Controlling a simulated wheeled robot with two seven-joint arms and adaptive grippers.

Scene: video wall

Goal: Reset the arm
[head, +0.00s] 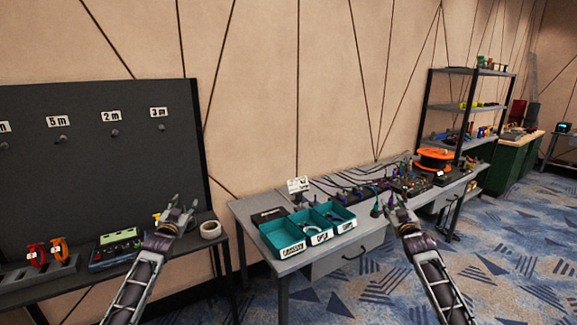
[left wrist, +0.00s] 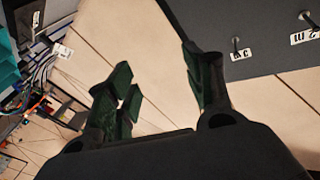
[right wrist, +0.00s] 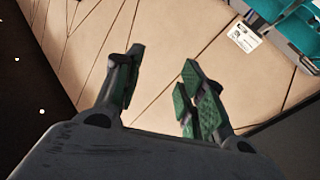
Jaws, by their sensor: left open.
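My left gripper (head: 180,211) is raised over the dark shelf at the left in the head view. In the left wrist view its two fingers (left wrist: 165,85) stand apart with nothing between them. My right gripper (head: 391,205) is raised in front of the grey table's right part. In the right wrist view its fingers (right wrist: 158,90) stand apart with only the wall behind them. Both arms reach up from the bottom of the head view, clear of each other.
A dark pegboard (head: 90,165) with length labels stands at the left. The shelf (head: 65,287) holds coloured reels and a tape roll (head: 210,229). Teal bins (head: 283,238) stand on the grey table (head: 243,214), with cables behind. An orange spool (head: 435,158) is further right. Patterned carpet is open at the right.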

